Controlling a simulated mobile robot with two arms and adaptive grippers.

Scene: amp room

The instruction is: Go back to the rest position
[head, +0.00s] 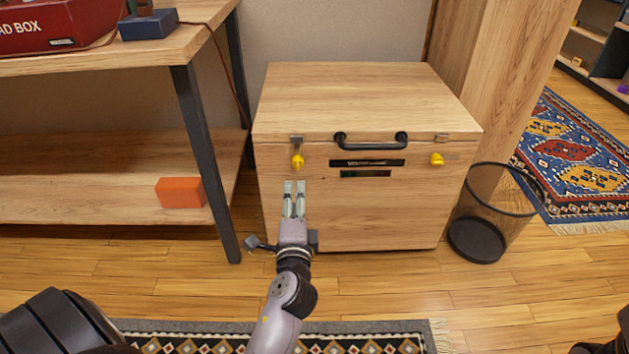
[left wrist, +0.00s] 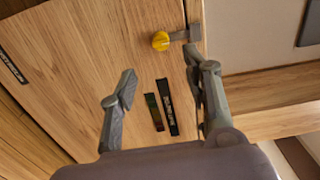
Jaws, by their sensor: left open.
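My left gripper (head: 294,198) is in front of the wooden box's front face, just below the left yellow knob (head: 297,161). Its fingers point up toward the knob and hold nothing. In the left wrist view the left gripper (left wrist: 160,90) shows its two fingers spread apart, with one yellow knob (left wrist: 160,41) beyond them, clear of the fingers. The wooden box (head: 350,215) has a closed lid with a black handle (head: 370,139). A second yellow knob (head: 437,159) is on the right of its front. My right gripper is not in view.
A wooden shelf unit (head: 90,165) with dark legs stands at the left, with an orange block (head: 180,192) on its lower board. A black mesh bin (head: 490,215) stands right of the box. A patterned rug (head: 365,341) lies in front. The wooden floor between is clear.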

